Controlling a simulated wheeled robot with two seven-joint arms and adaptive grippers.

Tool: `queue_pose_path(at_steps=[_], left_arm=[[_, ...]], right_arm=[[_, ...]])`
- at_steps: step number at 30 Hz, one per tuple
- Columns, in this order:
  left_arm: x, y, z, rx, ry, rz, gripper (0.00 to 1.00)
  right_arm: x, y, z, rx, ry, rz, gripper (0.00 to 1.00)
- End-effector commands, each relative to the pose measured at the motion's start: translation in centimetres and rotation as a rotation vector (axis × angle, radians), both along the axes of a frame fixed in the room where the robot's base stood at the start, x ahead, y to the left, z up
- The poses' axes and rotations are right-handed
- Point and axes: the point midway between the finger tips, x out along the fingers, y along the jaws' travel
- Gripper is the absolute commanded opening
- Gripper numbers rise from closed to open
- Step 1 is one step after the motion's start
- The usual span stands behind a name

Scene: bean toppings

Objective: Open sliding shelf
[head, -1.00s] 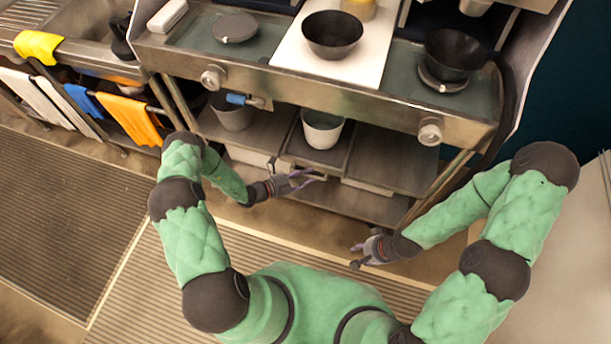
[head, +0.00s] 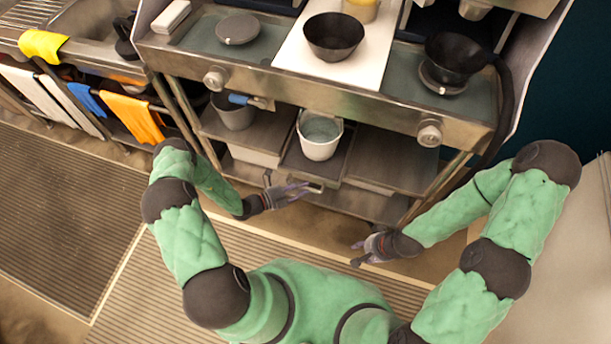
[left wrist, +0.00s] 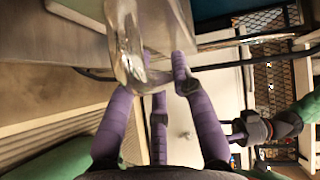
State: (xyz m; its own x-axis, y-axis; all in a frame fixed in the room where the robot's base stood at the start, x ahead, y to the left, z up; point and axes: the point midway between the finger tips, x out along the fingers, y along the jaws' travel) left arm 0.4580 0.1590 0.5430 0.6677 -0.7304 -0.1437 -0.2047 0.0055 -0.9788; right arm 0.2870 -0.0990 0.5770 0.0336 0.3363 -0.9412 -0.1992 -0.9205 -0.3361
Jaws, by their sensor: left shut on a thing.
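The middle sliding shelf (head: 298,161) is a dark metal tray under the counter. It sticks out a little beyond the neighbouring shelves and carries a pale bucket (head: 319,149). My left gripper (head: 312,188) is at its front edge, shut on the shelf's handle. The exact contact is partly hidden. My right gripper (head: 356,254) is open and empty, low in front of the shelves to the right.
A grey bucket (head: 234,112) stands on the left shelf. The right shelf (head: 388,165) is bare. The counter above holds a black bowl (head: 334,37) on a white board.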

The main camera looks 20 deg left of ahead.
Motion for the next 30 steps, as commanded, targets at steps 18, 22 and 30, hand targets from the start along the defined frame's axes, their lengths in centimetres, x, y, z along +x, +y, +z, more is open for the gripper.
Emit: queue_pose_path(at_steps=[18, 22, 30], left_arm=[[-11.9, 0.5, 0.0, -0.004, 0.004, 0.005, 0.00], [-12.7, 0.5, 0.0, -0.002, 0.003, 0.003, 0.00], [-13.1, 0.5, 0.0, -0.002, 0.002, 0.001, 0.00]], right_arm=[[0.0, 0.0, 1.6, 0.000, 0.000, 0.000, 0.40], [0.0, 0.0, 1.6, 0.000, 0.000, 0.000, 0.40], [0.0, 0.0, 1.6, 0.000, 0.000, 0.000, 0.40]])
